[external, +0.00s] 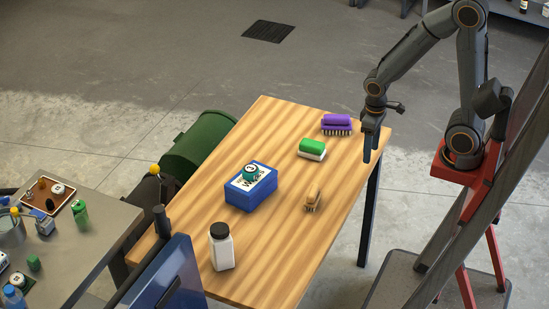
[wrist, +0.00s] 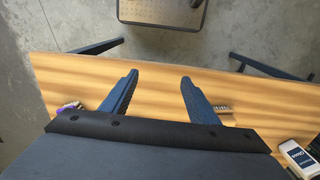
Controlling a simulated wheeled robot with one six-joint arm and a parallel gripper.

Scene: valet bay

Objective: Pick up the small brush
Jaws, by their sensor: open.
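The small brush (external: 312,200), with a tan back and dark bristles, rests on the wooden table (external: 265,130) near its right edge, right of the blue box. In the wrist view the small brush (wrist: 222,109) shows just outside the right finger, partly hidden by it. My gripper (external: 368,152) hangs at the table's right edge, above and apart from the brush, pointing down. In the wrist view my gripper (wrist: 158,82) has its fingers spread, with only bare wood and table edge between them.
A larger purple brush (external: 336,123) and a green-and-white block (external: 312,148) lie farther back. A white bottle with black lid (external: 221,247) stands at the front. Bare wood surrounds the small brush.

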